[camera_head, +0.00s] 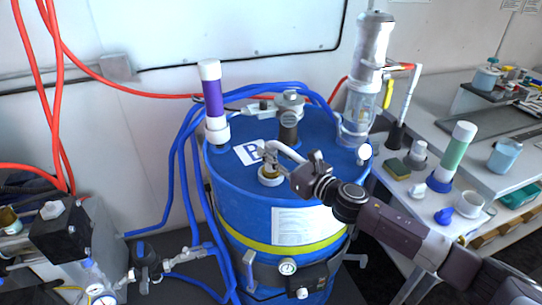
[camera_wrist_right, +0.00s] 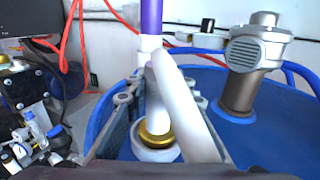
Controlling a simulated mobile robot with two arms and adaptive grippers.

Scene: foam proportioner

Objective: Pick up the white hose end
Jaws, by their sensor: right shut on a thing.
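The white hose end (camera_head: 288,152) is a bent white tube over the brass-collared opening (camera_head: 270,172) on the top of the blue drum (camera_head: 322,172). My right gripper (camera_head: 268,155) reaches in from the right and is shut on the hose. In the right wrist view, the white hose (camera_wrist_right: 180,90) rises from near the brass collar (camera_wrist_right: 156,136), bends and runs back toward the camera between my fingers (camera_wrist_right: 160,101). Whether its tip is inside the collar or just above it, I cannot tell. My left gripper is not in view.
A purple tube (camera_head: 213,97) stands at the drum's left rim. A grey capped fitting (camera_head: 289,115) and a clear cylinder (camera_head: 361,100) stand behind my gripper. Blue hoses (camera_head: 187,150) loop around the drum. A side table at right holds a green-white tube (camera_head: 456,150) and cups.

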